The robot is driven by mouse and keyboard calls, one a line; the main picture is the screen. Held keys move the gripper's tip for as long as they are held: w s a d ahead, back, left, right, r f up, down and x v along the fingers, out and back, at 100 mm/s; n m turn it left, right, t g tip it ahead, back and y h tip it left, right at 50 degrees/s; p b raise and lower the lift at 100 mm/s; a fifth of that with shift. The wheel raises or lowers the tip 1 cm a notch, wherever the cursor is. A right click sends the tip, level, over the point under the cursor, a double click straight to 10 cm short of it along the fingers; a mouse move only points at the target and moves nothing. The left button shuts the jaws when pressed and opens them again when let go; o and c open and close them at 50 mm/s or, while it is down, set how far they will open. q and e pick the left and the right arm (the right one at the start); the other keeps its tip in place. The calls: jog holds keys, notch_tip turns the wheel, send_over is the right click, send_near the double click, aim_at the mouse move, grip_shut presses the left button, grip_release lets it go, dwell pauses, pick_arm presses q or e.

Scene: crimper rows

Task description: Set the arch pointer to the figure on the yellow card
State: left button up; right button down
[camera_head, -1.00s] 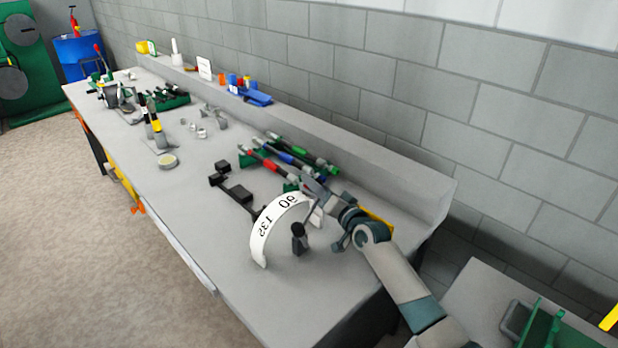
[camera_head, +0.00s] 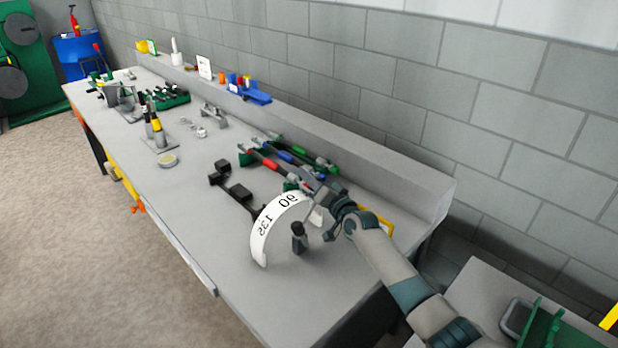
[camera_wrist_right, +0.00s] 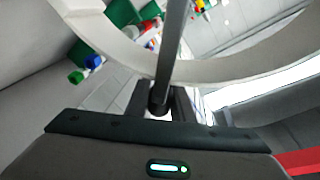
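In the right wrist view, a grey pointer bar (camera_wrist_right: 172,45) crosses the white arch (camera_wrist_right: 225,62) and ends in a dark round knob. My right gripper (camera_wrist_right: 160,103) has its fingers close on both sides of that knob and looks shut on it. In the head view, my right gripper (camera_head: 322,194) is at the arch's right end. No readable yellow card shows. My left gripper is out of view.
A yellow edge (camera_head: 386,228) shows behind my right arm; I cannot tell what it is. Red-, blue- and green-handled tools (camera_head: 288,157) lie behind the arch. A black fixture (camera_head: 238,192) is to its left. The front of the bench (camera_head: 240,275) is clear.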

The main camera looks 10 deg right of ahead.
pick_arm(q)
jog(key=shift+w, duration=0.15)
pick_arm(e)
jog(key=shift+a+r, duration=0.1)
jog(key=shift+r, duration=0.05)
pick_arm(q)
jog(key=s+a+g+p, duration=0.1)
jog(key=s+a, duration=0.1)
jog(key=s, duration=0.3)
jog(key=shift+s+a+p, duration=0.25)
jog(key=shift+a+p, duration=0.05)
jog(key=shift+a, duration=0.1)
pick_arm(e)
jog(key=s+a+r+n+y, duration=0.1)
jog(key=s+a+r+n, duration=0.1)
jog(key=s+a+n, duration=0.1)
jog(key=s+a+r+n+t+y, duration=0.1)
jog(key=s+a+r+n, duration=0.2)
jog(key=a+n, duration=0.3)
jog(key=shift+n, duration=0.3)
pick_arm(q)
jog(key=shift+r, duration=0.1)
pick_arm(e)
jog(key=shift+s+a, duration=0.1)
